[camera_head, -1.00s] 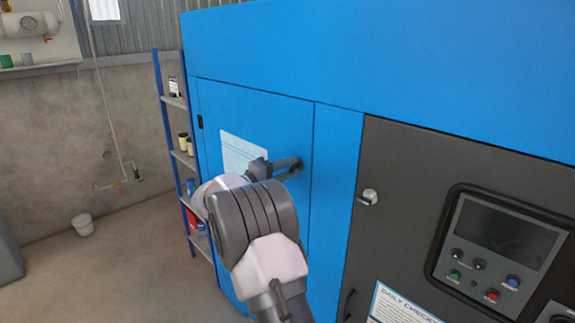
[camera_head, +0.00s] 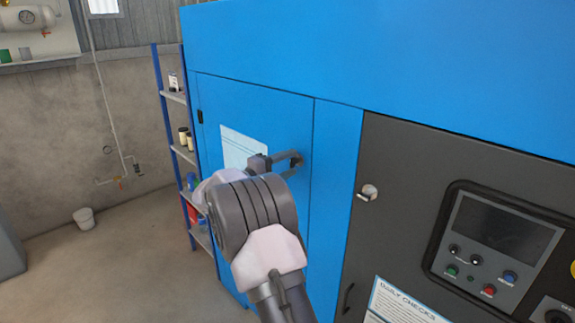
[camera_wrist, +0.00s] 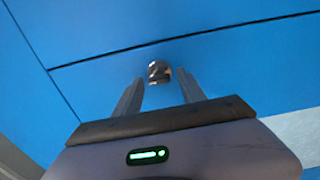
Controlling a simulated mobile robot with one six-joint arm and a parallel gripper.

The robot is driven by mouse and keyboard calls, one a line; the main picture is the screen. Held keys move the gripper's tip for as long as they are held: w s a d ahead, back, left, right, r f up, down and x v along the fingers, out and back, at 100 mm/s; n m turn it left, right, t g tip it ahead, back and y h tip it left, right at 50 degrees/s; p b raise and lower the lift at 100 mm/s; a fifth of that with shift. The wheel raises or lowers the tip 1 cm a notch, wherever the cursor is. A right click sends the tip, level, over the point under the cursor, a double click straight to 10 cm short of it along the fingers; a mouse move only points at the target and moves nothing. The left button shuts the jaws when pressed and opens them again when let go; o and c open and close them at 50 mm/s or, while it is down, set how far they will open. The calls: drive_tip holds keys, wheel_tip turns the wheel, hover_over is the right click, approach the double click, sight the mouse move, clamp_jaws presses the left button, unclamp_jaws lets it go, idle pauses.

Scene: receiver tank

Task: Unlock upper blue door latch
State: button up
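The upper blue door (camera_head: 255,125) is a tall panel on the front of the blue cabinet, flush in its frame. Its latch (camera_wrist: 159,71) is a small round metal piece close to the door seam in the wrist view. In the head view the latch is hidden behind my gripper. My gripper (camera_wrist: 158,92) has its two fingers apart, one on each side below the latch, with nothing between them. In the head view my gripper (camera_head: 297,160) is at the right edge of the door. I cannot tell whether the fingertips touch the door.
A dark panel (camera_head: 400,190) to the right carries another metal latch (camera_head: 369,192) and a control box with a screen (camera_head: 503,228). A blue shelf rack (camera_head: 172,120) stands left of the cabinet.

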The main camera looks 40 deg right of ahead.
drive_tip(key=shift+a, duration=0.15)
drive_tip(key=s+a+p, duration=0.1)
drive_tip(key=a+p, duration=0.2)
drive_tip(key=a, duration=1.4)
drive_tip(key=shift+s, duration=0.2)
